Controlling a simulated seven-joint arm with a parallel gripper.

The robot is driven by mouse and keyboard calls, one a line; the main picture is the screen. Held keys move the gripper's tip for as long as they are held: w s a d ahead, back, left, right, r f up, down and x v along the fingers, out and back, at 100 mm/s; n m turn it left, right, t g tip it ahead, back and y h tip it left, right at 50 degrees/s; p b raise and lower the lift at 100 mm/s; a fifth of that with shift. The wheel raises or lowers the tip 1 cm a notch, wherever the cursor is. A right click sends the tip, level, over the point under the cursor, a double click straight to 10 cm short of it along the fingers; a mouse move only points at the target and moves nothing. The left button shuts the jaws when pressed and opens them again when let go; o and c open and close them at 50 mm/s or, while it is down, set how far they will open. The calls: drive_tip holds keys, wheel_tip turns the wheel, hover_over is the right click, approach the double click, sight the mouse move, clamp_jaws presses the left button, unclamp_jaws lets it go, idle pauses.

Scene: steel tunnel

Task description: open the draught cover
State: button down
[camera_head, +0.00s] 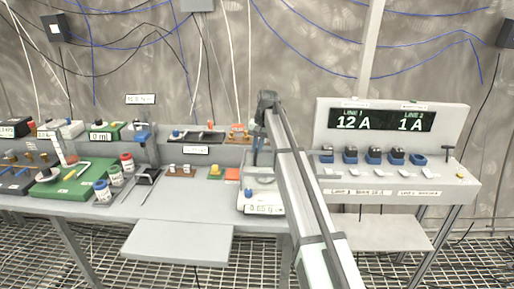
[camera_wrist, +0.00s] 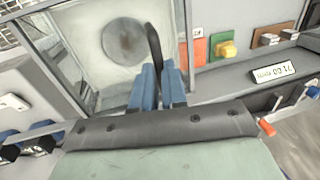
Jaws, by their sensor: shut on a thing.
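The balance (camera_head: 264,210) stands near the right end of the left bench, its display reading about -0.05 g. Its clear draught cover (camera_head: 247,182) is partly hidden by my arm in the head view. In the wrist view, the round grey pan (camera_wrist: 125,40) sits inside the cover's grey frame (camera_wrist: 58,70). My gripper (camera_wrist: 158,82) has blue fingers shut on a thin dark handle (camera_wrist: 154,45) beside the pan. The handle's joint with the cover is hidden behind the fingers. I cannot tell how far the cover is open.
An orange block (camera_head: 232,174) and a yellow-green piece (camera_head: 215,171) lie left of the balance. A green tray (camera_head: 75,185) and several jars stand farther left. The right console (camera_head: 395,180) stands close beside my arm. The bench middle (camera_head: 185,198) is mostly clear.

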drive_tip(key=d, duration=1.7)
drive_tip(key=shift+d, duration=0.25)
drive_tip(key=c, duration=1.2)
unclamp_jaws()
drive_tip(key=shift+o, duration=0.2)
drive_tip(key=shift+r, duration=0.1)
wheel_tip(320, 180, up, 13)
drive_tip(key=d, duration=0.2)
drive_tip(key=shift+d+r, duration=0.2)
drive_tip(key=shift+d, duration=0.1)
